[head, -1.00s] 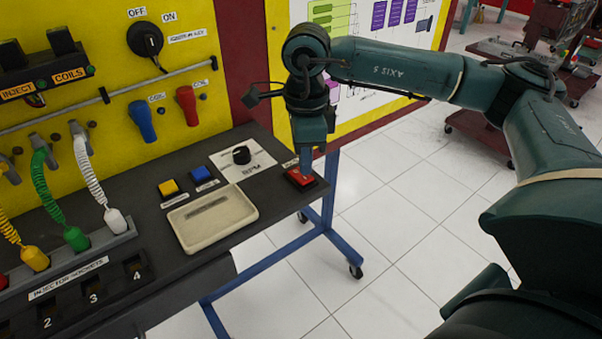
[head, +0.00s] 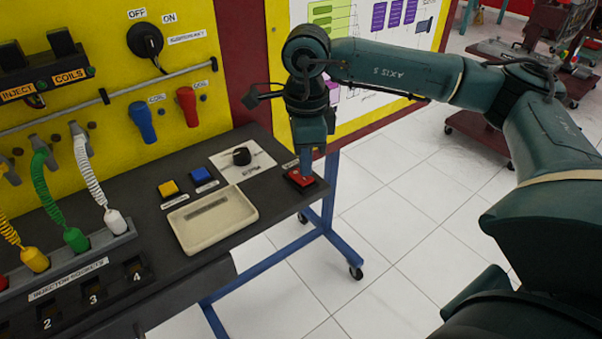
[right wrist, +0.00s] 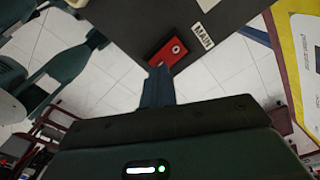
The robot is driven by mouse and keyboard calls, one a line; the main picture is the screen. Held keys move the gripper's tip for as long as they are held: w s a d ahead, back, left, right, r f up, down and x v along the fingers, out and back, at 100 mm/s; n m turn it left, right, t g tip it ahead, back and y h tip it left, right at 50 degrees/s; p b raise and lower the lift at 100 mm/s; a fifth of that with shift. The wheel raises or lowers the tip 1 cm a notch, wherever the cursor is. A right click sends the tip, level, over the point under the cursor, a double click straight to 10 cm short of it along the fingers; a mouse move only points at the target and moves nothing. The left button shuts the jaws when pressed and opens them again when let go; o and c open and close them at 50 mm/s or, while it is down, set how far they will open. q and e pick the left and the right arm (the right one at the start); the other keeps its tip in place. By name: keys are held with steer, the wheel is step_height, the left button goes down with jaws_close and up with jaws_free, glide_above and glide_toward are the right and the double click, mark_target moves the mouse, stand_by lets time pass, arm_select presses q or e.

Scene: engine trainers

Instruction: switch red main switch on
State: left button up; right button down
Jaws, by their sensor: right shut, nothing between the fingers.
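The red main switch (head: 301,179) is a red rocker in a dark frame at the right end of the black bench top. In the right wrist view the red switch (right wrist: 168,53) lies beside a white label reading MAIN (right wrist: 203,36). My right gripper (head: 305,172) points down right at the switch, its shut fingers at the rocker's far side in the head view. In the right wrist view the blue-grey fingertips (right wrist: 158,72) are together at the switch's near end, with nothing between them. Whether they touch it I cannot tell. My left gripper is not in view.
A yellow button (head: 168,188), a blue button (head: 201,174) and a black RPM knob (head: 241,156) sit left of the switch. A cream tray (head: 245,214) lies in front of them. Blue trestle legs (head: 331,190) stand below the bench's right end.

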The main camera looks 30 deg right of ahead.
mark_target(305, 179)
stand_by(0.6)
steer(key=shift+f+b, duration=0.85)
steer(key=shift+f, duration=0.1)
stand_by(0.4)
steer(key=shift+r, duration=0.1)
steer(key=shift+r+p, duration=2.25)
steer(key=shift+r, duration=1.2)
